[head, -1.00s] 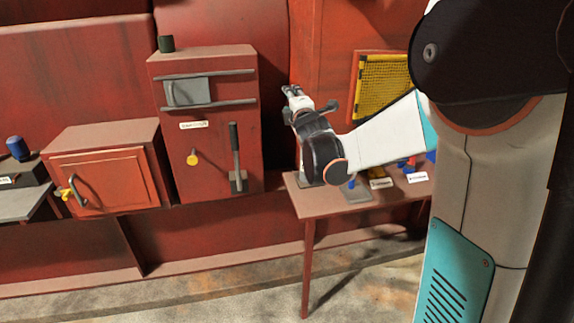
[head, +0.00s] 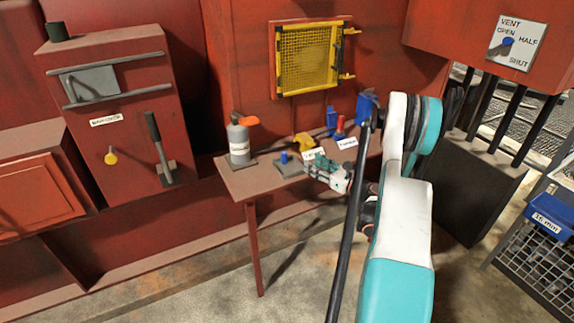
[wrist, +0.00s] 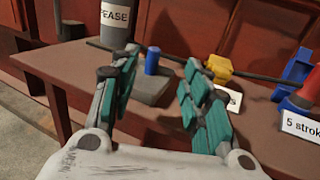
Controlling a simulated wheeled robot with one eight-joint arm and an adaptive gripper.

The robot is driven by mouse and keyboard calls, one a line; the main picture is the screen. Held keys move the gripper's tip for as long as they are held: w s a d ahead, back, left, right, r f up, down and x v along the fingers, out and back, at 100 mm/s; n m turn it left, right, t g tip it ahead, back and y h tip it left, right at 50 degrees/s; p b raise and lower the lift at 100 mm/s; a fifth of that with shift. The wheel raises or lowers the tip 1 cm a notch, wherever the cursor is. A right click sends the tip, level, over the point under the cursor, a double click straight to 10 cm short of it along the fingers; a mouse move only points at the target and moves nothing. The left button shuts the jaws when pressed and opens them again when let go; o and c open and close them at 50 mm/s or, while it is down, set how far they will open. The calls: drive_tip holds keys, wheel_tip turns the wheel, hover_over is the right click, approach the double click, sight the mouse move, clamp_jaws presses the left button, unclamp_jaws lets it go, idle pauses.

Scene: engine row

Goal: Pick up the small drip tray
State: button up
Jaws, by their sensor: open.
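A flat grey block with a short blue peg (head: 284,158) lies on the red-brown table; in the wrist view the grey block (wrist: 153,92) shows between and beyond my fingers. It looks the most like a small tray, but I cannot tell for sure that it is the drip tray. My gripper (head: 312,166) is at the table's front edge, to the right of the block. In the wrist view my gripper (wrist: 160,62) is open, its teal-padded fingers apart with nothing held between them.
A grey bottle (head: 238,140) stands left of the block. A yellow piece (head: 302,141), blue pieces, a red-topped piece and white labels sit to the right. A dark rod lies along the back. A yellow mesh panel (head: 308,60) hangs above the red table (head: 240,182).

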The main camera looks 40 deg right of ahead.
drive_tip(key=f, duration=0.1)
drive_tip(key=b, duration=0.1)
approach(286, 154)
drive_tip(key=w, duration=0.3)
drive_tip(key=shift+w+d, duration=0.15)
drive_tip(key=shift+d, duration=0.05)
drive_tip(key=shift+w+a+b, duration=0.2)
drive_tip(key=shift+w+b, duration=0.25)
drive_tip(key=shift+w, duration=0.45)
drive_tip(key=shift+w+a+b, duration=0.2)
drive_tip(key=shift+w+b, duration=0.25)
drive_tip(key=shift+w, duration=0.4)
drive_tip(key=shift+w+a+b, duration=0.2)
drive_tip(key=shift+w+b, duration=0.25)
drive_tip(key=shift+w, duration=0.45)
drive_tip(key=shift+r, duration=0.1)
clamp_jaws()
